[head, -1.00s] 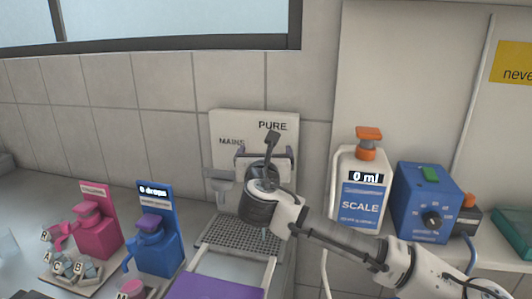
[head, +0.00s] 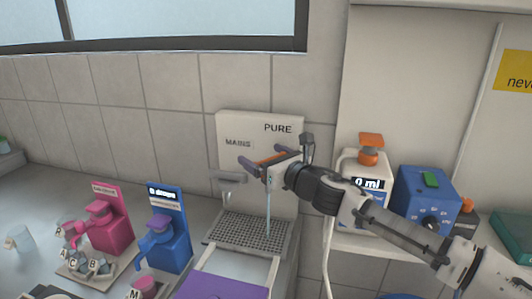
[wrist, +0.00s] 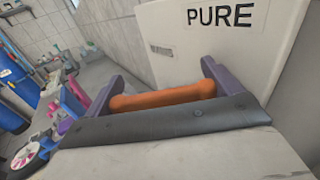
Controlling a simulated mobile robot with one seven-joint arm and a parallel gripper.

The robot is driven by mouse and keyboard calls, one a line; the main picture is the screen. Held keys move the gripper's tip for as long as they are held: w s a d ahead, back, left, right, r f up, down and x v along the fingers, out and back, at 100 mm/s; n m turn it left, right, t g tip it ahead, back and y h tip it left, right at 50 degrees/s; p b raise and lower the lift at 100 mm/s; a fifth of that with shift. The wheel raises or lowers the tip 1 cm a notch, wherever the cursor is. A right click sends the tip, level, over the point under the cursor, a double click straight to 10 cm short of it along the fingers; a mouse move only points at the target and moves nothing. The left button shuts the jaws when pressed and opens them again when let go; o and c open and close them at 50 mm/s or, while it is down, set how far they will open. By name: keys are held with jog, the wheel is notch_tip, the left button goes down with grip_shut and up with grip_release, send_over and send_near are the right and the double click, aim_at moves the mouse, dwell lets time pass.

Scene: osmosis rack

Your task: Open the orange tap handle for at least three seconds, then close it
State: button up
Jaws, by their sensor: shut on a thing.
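The orange tap handle (head: 273,159) is a bar in front of the white panel marked PURE and MAINS (head: 257,126). It also shows in the wrist view (wrist: 163,97), lying between my gripper's purple fingers. My gripper (head: 258,154) reaches in from the right and is shut on the handle, with one finger at each end. A thin, pale stream (head: 268,212) runs down from below the handle to the drain grid (head: 235,232). The tap's spout is hidden by my gripper.
A grey tap (head: 229,180) is left of the handle. The scale bottle (head: 371,155) with an orange top and a blue box (head: 428,195) stand to the right, behind my arm. Pink (head: 107,228) and blue (head: 167,240) dispensers stand on the left. A purple mat (head: 222,287) lies in front.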

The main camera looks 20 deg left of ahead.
dwell(0.3)
jog(key=o, duration=0.7)
jog(key=shift+d, duration=0.1)
jog(key=shift+s+d, duration=0.2)
jog(key=shift+d, duration=0.1)
jog(key=b+v, duration=0.2)
jog(key=v, duration=0.4)
jog(key=shift+s+d, duration=0.15)
jog(key=shift+d, duration=0.15)
jog(key=shift+s, duration=0.1)
